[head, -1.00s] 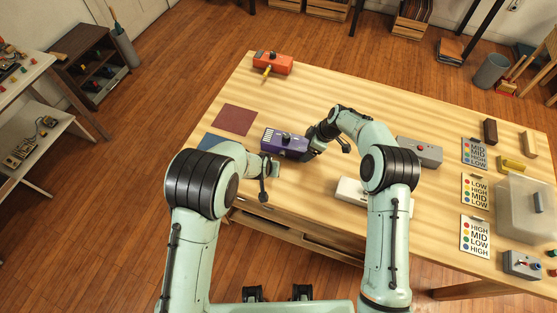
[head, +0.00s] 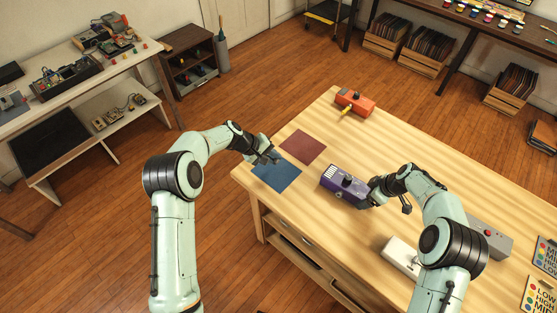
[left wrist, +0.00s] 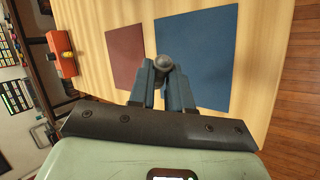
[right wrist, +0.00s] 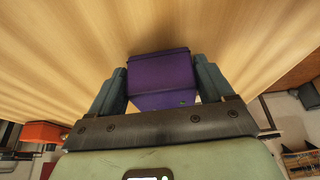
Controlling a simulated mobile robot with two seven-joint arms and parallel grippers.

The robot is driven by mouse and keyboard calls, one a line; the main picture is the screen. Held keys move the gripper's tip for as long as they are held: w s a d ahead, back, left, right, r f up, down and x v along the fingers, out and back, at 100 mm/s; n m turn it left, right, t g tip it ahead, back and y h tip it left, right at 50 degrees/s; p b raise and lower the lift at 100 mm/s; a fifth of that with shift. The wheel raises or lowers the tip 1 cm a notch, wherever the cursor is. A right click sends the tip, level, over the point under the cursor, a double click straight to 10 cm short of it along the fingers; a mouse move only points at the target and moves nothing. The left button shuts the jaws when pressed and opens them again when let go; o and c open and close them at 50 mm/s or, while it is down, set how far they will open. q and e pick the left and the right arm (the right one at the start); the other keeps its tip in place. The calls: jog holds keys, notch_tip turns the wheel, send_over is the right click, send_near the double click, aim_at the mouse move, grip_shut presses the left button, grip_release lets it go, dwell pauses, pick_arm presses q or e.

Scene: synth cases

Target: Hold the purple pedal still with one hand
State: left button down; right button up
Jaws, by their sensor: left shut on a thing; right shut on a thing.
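The purple pedal (head: 345,183) lies on the wooden table with a dark knob on top. My right gripper (head: 370,196) is shut on its right end; in the right wrist view the purple pedal (right wrist: 160,75) fills the space between the fingers. My left gripper (head: 268,156) is over the mats, left of the pedal and apart from it. In the left wrist view its fingers are shut on a small grey round knob (left wrist: 165,61).
A blue mat (head: 278,176) and a dark red mat (head: 303,147) lie left of the pedal. An orange pedal (head: 356,102) is at the far edge. A white box (head: 399,254) and a grey box (head: 490,238) lie to the right. Bare wood surrounds the purple pedal.

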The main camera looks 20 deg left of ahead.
pick_arm(q)
jog(key=shift+f, duration=2.5)
jog(key=c, duration=1)
grip_release()
jog(key=v, duration=1.2)
